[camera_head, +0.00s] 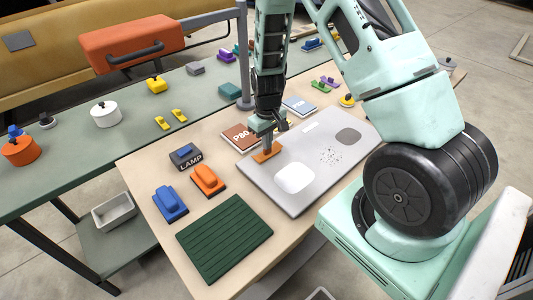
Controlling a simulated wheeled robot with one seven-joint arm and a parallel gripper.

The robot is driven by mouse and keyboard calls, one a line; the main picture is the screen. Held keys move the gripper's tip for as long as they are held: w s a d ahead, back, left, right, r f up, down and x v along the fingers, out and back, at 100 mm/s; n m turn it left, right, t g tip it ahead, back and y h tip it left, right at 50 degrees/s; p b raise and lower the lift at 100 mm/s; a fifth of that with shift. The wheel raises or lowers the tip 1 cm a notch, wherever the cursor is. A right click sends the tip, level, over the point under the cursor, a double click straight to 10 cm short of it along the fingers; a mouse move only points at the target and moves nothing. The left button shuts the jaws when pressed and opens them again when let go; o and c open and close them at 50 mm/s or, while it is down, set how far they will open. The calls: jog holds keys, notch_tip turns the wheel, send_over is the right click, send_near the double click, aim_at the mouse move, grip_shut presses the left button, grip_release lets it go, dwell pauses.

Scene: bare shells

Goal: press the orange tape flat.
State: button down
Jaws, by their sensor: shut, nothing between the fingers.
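The orange tape (264,157) is a small strip near the left part of a grey panel (302,199), which lies on the wooden table. My gripper (267,147) points down at the tape from above, with its fingers together and nothing held. Its tips appear to be at or just over the tape. I cannot tell whether they touch it. The gripper and wrist cover part of the tape's far side.
A white rounded piece (294,178) and a grey patch (348,135) are on the panel. A LAMP block (186,156), blue switch (170,204), orange switch (208,180) and green ribbed mat (224,238) are to the left.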

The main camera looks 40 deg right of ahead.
jog(key=shift+r, duration=0.1)
notch_tip(320, 180, up, 7)
jog(key=p, duration=0.5)
dwell(0.7)
